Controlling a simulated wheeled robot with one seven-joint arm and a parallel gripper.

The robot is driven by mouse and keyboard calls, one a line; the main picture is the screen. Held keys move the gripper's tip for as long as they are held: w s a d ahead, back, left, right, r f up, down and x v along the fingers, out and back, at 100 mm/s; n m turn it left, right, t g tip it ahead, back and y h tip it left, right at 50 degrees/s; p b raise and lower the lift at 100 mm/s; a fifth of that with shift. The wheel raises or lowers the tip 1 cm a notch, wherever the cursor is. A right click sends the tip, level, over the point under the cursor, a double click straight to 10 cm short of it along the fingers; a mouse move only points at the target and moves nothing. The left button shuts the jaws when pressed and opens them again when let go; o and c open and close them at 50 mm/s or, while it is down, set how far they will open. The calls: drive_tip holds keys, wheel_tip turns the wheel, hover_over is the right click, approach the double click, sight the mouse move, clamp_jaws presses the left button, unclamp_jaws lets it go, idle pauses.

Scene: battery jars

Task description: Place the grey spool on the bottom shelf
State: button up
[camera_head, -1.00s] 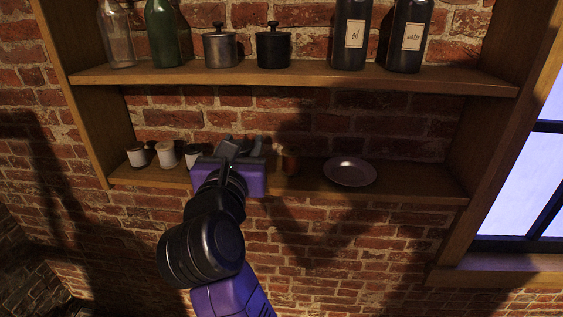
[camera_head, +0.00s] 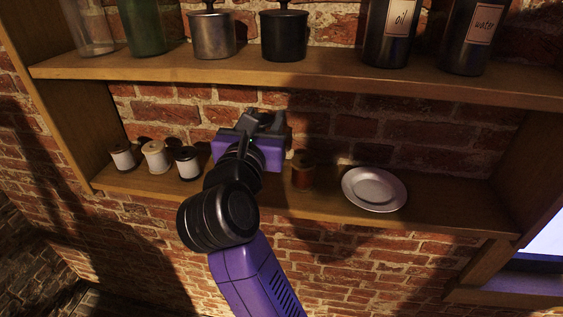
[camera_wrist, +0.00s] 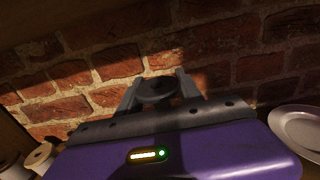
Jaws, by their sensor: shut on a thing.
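My gripper (camera_head: 262,119) is over the bottom shelf (camera_head: 450,207), left of its middle, facing the brick wall. In the wrist view, its two fingers (camera_wrist: 160,88) are closed on a dark, round-topped thing between them, which I take to be the grey spool (camera_wrist: 157,88). It looks dark in the shadow, and its lower part is hidden by my gripper body. In the head view my gripper mostly hides it. I cannot tell whether its base touches the shelf.
Three pale spools (camera_head: 156,157) stand on the bottom shelf to the left. A reddish-brown spool (camera_head: 303,173) stands just right of my gripper, then a metal plate (camera_head: 374,188). The upper shelf (camera_head: 300,73) with pots and bottles is above. The shelf's right end is clear.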

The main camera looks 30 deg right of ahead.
wheel_tip(320, 180, down, 8)
drive_tip(key=shift+f+p, duration=0.2)
drive_tip(key=shift+p, duration=0.1)
drive_tip(key=shift+f, duration=0.15)
drive_tip(key=o, duration=1.3)
drive_tip(key=shift+r, duration=0.2)
drive_tip(key=b+v, duration=0.2)
drive_tip(key=v, duration=1)
drive_tip(key=shift+b, duration=0.35)
